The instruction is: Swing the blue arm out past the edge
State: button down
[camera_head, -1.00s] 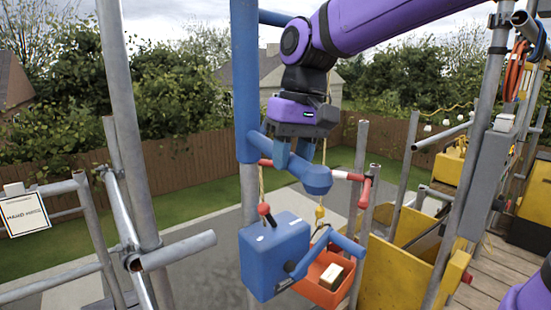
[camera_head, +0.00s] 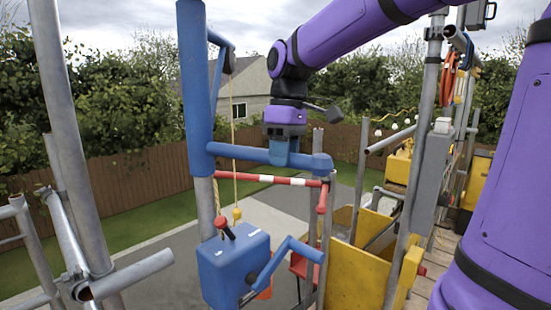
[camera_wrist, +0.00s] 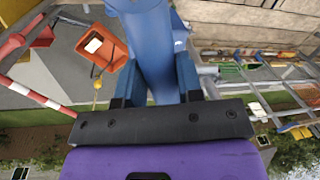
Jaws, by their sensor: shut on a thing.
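The blue arm (camera_head: 210,40) is a hoist on a blue upright post (camera_head: 195,95), with a pulley (camera_head: 229,64) at its outer end. A yellow rope hangs from it to a yellow weight (camera_head: 237,214). A blue handle bar (camera_head: 240,152) runs right from the post to a knobbed end. My gripper (camera_head: 284,156) is shut on this bar near the knob, from above. In the wrist view the bar (camera_wrist: 150,45) lies between my fingers (camera_wrist: 156,85). An orange tub (camera_wrist: 102,50) with a pale box in it shows there; the head view mostly hides it.
A red-and-white rail (camera_head: 275,180) runs behind the handle bar. A blue winch box (camera_head: 235,265) with a crank is below. Grey scaffold poles (camera_head: 75,120) stand left, yellow panels (camera_head: 350,265) right. Grass and paving lie beyond the rail.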

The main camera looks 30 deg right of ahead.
jog(key=w+d+n, duration=0.5)
jog(key=w, duration=0.2)
jog(key=w+d+n+h, duration=0.1)
jog(key=w+d+n, duration=0.3)
jog(key=w, duration=0.4)
jog(key=shift+d+n+g, duration=0.35)
jog(key=shift+n+g, duration=0.05)
jog(key=shift+w+r, duration=0.15)
jog(key=shift+w, duration=0.05)
dwell(0.4)
jog(key=c, duration=0.8)
grip_release()
jog(key=r, duration=0.3)
jog(key=w+r, duration=0.1)
jog(key=r, duration=0.6)
jog(key=shift+w+d+r, duration=0.1)
jog(key=shift+w+r, duration=0.15)
jog(key=shift+w, duration=0.1)
